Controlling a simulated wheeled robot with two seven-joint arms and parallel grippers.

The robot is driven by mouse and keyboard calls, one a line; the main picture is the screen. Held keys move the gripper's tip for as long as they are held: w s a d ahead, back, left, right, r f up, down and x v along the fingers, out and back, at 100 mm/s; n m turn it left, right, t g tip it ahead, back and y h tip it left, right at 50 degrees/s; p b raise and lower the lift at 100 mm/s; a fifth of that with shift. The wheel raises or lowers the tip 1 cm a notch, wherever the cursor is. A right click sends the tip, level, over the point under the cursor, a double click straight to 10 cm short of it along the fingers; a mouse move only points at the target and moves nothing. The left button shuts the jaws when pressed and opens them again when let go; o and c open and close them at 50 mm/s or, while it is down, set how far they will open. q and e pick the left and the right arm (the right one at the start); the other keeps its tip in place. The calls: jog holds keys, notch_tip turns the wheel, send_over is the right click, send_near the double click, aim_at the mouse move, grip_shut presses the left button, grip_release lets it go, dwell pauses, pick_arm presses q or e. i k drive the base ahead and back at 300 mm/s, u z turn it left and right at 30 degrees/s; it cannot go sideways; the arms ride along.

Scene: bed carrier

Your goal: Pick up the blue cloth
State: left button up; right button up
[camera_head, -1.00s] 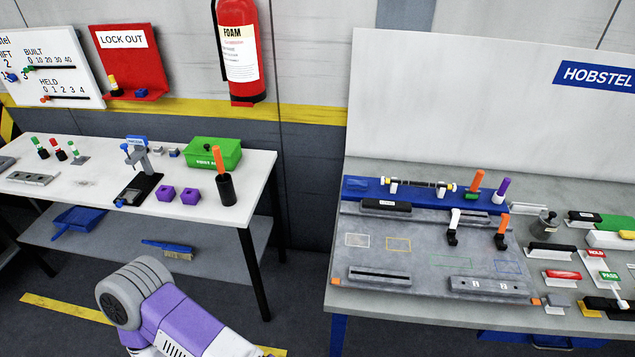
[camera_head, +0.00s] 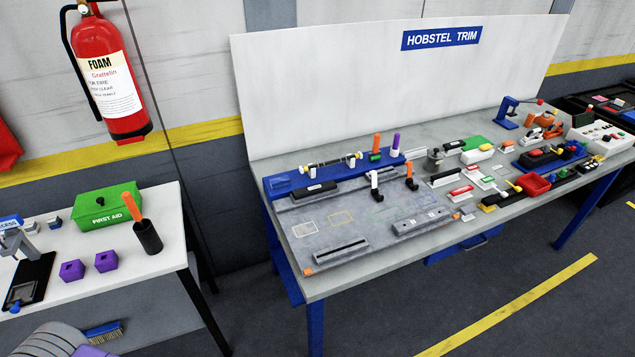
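I cannot clearly make out a blue cloth. A small flat blue patch (camera_head: 281,183) shows at the left end of the blue strip along the back of the grey fixture board; I cannot tell whether it is cloth. The board (camera_head: 318,236) lies on the left part of the long workbench (camera_head: 318,283). Neither of my grippers is in view. Only a grey and purple part of my arm shows at the bottom left corner.
A side table (camera_head: 165,255) at left carries a green first aid box (camera_head: 108,206), a black cup (camera_head: 147,237) and two purple blocks. A red extinguisher (camera_head: 106,75) hangs on the wall. Floor in front is clear.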

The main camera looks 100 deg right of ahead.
aim_at(284, 181)
jog(key=z, duration=2.1)
